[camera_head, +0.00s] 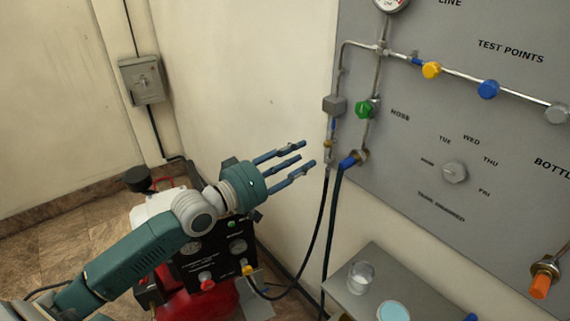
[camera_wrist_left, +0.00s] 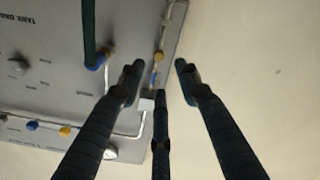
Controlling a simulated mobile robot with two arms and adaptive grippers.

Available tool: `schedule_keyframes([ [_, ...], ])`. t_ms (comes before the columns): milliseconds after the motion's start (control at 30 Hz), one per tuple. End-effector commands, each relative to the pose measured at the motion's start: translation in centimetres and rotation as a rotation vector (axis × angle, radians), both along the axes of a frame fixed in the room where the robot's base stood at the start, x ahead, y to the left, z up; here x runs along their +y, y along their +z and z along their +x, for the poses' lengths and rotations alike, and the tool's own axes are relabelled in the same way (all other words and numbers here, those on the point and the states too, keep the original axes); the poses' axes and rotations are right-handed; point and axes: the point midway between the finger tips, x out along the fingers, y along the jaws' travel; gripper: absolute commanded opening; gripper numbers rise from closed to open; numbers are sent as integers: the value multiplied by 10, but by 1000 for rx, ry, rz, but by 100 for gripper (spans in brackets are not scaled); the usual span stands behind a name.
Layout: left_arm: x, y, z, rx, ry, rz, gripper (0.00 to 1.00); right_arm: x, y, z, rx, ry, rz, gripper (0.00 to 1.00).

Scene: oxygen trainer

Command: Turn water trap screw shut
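A grey block (camera_head: 335,105) sits at the panel's left edge, with a thin blue section and a small brass fitting (camera_head: 327,144) below it. This looks like the water trap and its screw, but no label shows. My left gripper (camera_head: 304,154) is open and empty, its three fingers spread and pointing right, just left of the brass fitting in the head view. In the left wrist view the brass fitting (camera_wrist_left: 158,57) shows beyond and between the fingertips (camera_wrist_left: 160,74), apart from them. The grey block (camera_wrist_left: 146,103) shows there too. My right gripper is not in view.
A green knob (camera_head: 365,110) and a blue-ended hose fitting (camera_head: 350,161) sit right of the brass fitting. Dark hoses hang below. A red and black compressor (camera_head: 205,265) stands under my left arm. A grey shelf (camera_head: 400,272) holds a glass.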

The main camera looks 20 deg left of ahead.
Motion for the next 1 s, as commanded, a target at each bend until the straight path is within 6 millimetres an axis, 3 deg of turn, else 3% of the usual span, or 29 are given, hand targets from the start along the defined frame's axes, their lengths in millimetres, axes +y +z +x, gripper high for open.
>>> schedule_keyframes([
  [100, 9, -2, -20, 5, -1, 2, 34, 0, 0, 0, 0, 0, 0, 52],
  [300, 18, -1, -37, 1, 1, 1, 34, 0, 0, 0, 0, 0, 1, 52],
  [867, 20, 0, -41, -1, 1, -2, 34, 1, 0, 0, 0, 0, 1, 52],
  [1000, 14, -13, -45, 23, -3, 26, 34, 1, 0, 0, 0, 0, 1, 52],
])
